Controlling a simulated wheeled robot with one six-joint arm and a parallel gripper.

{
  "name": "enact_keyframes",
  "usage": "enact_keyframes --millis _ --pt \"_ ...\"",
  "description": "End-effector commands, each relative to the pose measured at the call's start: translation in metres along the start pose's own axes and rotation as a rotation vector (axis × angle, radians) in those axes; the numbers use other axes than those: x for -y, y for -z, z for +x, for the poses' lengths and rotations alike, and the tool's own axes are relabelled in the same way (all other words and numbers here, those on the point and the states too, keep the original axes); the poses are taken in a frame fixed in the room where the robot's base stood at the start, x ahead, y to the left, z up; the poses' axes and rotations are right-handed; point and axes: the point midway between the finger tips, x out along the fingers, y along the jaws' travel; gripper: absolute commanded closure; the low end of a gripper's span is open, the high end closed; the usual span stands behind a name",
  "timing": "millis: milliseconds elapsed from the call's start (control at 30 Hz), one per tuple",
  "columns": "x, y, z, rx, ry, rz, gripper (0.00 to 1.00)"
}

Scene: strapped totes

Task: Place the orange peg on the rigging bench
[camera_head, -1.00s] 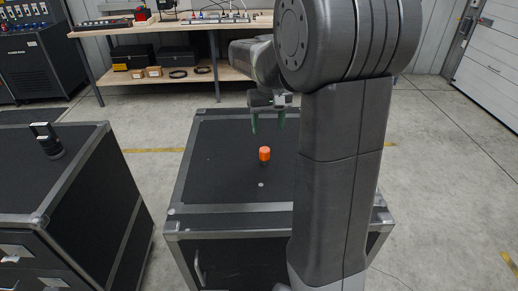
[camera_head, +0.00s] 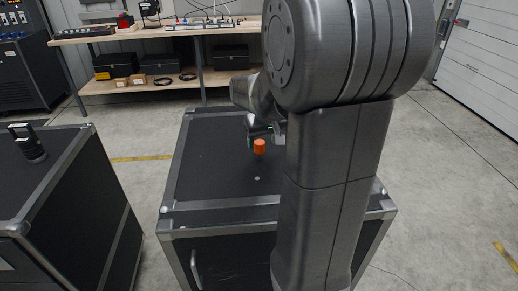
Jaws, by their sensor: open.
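The orange peg (camera_head: 260,147) stands upright on the black top of the metal-edged case (camera_head: 212,165) in the middle. My gripper (camera_head: 262,130) is low over the case, just behind and above the peg in this view. Its jaws are open with greenish fingers, and my own arm hides part of it. I cannot tell whether a finger touches the peg. A wooden-topped bench (camera_head: 185,30) with a lower shelf stands at the back; it is the only bench in view.
A second black case (camera_head: 75,185) stands at the left with a dark handled object (camera_head: 30,147) on it. Tools and small boxes sit on the bench top and shelf. Grey floor lies open between the cases and the bench. My arm blocks the right middle.

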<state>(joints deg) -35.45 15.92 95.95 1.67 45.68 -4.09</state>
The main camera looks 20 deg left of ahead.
Motion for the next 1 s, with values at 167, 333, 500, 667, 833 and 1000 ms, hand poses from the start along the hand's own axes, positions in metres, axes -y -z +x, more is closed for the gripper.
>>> enact_keyframes --millis 167,333,500,667,833,1000 --pt "0.001 0.001 0.011 0.002 0.000 0.000 0.44" --pt "0.004 0.003 0.033 0.004 0.001 0.000 0.44" --pt "0.004 0.004 0.052 0.002 0.000 0.000 0.44" --pt "0.004 0.004 0.057 0.000 0.000 0.000 0.44" --pt "0.004 0.004 0.057 0.000 0.000 0.000 0.48" --pt "0.004 0.004 0.057 0.000 0.000 0.000 0.82"
